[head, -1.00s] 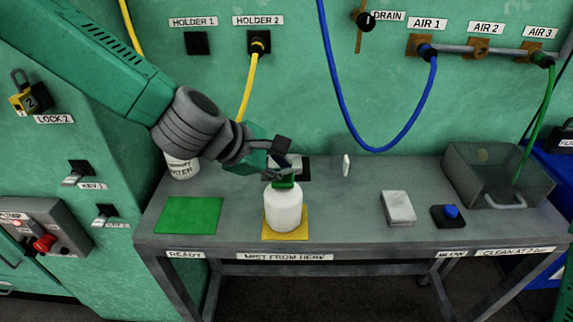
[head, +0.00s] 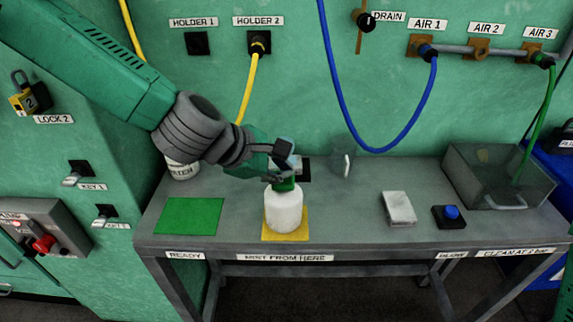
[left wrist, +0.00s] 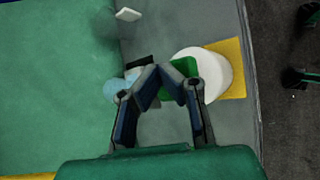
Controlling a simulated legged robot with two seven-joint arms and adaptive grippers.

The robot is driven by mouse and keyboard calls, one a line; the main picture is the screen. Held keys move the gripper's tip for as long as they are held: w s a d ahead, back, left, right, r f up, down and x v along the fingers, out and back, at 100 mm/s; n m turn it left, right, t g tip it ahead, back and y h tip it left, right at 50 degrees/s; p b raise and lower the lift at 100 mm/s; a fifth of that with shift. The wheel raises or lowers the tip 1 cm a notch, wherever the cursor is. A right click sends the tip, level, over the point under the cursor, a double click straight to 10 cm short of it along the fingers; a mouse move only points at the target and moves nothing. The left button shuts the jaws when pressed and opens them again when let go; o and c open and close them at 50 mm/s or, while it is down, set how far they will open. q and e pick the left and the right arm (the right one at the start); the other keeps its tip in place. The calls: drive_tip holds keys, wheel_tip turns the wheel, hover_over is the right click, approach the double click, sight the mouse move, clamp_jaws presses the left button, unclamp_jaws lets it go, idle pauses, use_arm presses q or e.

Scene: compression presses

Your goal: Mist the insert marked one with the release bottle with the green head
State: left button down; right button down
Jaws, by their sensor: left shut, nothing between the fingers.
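The release bottle (head: 283,210) has a white body and a green head (head: 287,184). It stands upright on the yellow pad at the "MIST FROM HERE" label. In the left wrist view the bottle (left wrist: 208,68) is right of the fingertips. My left gripper (head: 288,160) is shut and empty at the bottle's head; whether it touches is unclear. The gripper also shows in the left wrist view (left wrist: 156,70). A dark plate (head: 305,176) with a pale piece lies behind the bottle, partly hidden; I cannot read any mark. A pale blue haze (left wrist: 115,89) shows beside the fingers. My right gripper is out of view.
A green pad (head: 188,215) lies left of the bottle. A pale block (head: 398,208), a blue button (head: 451,212) and a clear bin (head: 500,178) are to the right. A small white piece (head: 346,165) stands at the back. A blue hose (head: 376,150) hangs above.

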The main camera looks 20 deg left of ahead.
use_arm(q)
drive_tip(key=shift+a+r, duration=0.1)
drive_tip(key=shift+r, duration=0.2)
wheel_tip(320, 180, up, 6)
drive_tip(key=p, duration=0.6)
drive_tip(key=shift+r, duration=0.1)
idle(1.8)
